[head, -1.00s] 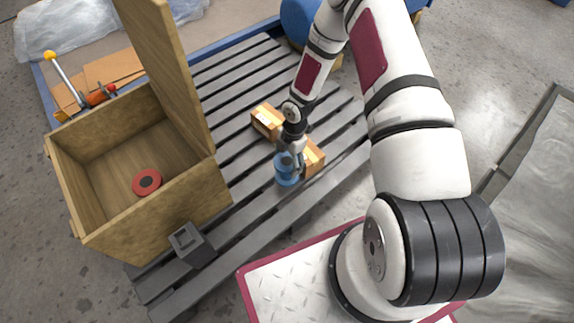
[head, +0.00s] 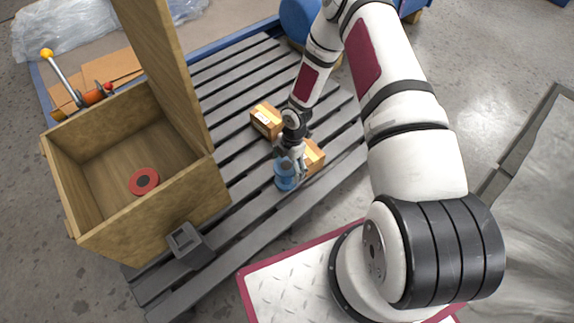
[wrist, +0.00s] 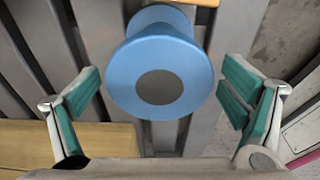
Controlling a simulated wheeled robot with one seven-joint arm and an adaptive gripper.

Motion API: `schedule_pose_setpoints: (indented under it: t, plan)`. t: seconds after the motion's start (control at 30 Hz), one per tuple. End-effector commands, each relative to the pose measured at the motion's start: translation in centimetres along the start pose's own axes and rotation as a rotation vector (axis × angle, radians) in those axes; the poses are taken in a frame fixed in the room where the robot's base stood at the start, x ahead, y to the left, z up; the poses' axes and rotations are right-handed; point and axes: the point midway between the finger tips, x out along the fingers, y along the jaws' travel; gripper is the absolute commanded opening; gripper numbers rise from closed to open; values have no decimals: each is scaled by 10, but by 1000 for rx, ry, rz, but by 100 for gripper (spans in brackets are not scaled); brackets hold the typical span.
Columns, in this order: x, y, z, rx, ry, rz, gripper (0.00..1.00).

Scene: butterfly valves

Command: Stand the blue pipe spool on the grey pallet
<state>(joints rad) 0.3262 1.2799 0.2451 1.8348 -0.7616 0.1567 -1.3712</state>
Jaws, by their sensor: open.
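The blue pipe spool (head: 285,177) is on the slats of the grey pallet (head: 262,208), near its front edge. In the wrist view the spool (wrist: 160,62) shows its round flange with a dark bore facing the camera, and a second flange behind it. It looks upright, though the head view partly hides it. My gripper (head: 296,166) is just above and beside the spool. In the wrist view my gripper (wrist: 158,103) is open, its green-padded fingers wide apart on either side of the spool, with gaps at both sides.
Cardboard boxes stand close to my gripper, one behind it (head: 267,119) and one at its right (head: 313,157). An open wooden crate (head: 205,190) with a red ring (head: 144,181) inside is at the left. A small grey block-shaped holder (head: 186,242) is in front of it.

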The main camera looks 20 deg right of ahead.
Motion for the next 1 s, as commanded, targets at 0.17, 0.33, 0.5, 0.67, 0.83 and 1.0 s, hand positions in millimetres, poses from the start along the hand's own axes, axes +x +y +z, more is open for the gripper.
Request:
schedule_pose_setpoints:
  t: [0.17,0.33,0.5,0.67,0.83,1.0]
  plan:
    - [-2,0,0,0,0,0,92]
    - [-25,0,0,1,-1,1,92]
    - [-62,0,0,2,0,2,92]
    - [-93,0,0,1,1,1,92]
    - [-114,0,-1,1,1,0,92]
    - [-122,0,0,1,2,0,92]
